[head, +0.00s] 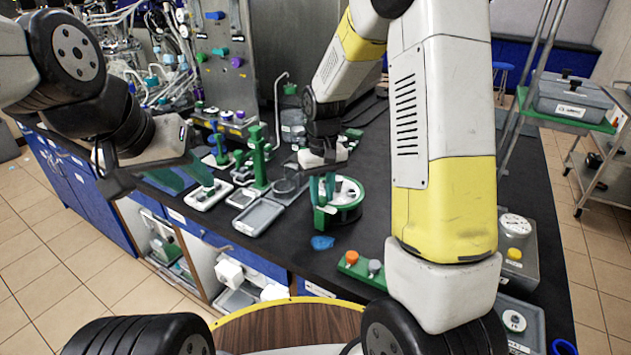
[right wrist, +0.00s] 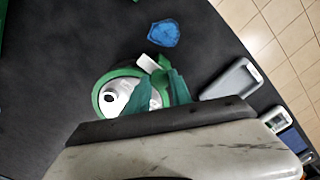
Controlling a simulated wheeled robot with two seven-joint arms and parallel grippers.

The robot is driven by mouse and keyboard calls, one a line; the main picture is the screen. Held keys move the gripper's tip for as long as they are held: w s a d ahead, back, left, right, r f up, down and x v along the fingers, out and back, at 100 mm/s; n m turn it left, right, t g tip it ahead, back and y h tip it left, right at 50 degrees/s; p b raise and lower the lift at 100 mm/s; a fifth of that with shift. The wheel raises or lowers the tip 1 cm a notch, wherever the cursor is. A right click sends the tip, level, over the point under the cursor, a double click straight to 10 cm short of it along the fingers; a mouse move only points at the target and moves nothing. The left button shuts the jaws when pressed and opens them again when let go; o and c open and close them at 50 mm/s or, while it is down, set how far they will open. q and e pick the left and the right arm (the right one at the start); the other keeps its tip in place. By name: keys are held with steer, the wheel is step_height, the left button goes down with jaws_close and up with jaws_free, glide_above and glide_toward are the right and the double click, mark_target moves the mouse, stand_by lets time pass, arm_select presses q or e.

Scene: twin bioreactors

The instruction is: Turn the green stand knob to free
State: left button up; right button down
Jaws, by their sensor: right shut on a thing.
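A round green stand (head: 350,212) with a white inside sits on the black bench, near its front edge. In the right wrist view its green rim (right wrist: 100,88) and white inside show beyond my fingers. My right gripper (head: 324,188) points down at the left part of this stand. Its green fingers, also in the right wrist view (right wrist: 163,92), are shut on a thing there. The knob itself is hidden by the fingers, so its setting cannot be read.
Grey trays (head: 258,217) and a tall green post (head: 258,158) stand left of the round stand. A blue patch (head: 322,243) lies in front of it. A green block with orange and grey knobs (head: 361,268) is to the right. Bare bench surrounds the blue patch.

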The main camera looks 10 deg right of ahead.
mark_target(322, 198)
steer(key=c, duration=1.1)
jaws_free()
steer(key=shift+c, duration=0.2)
step_height(322, 198, up, 7)
steer(key=shift+r, duration=0.45)
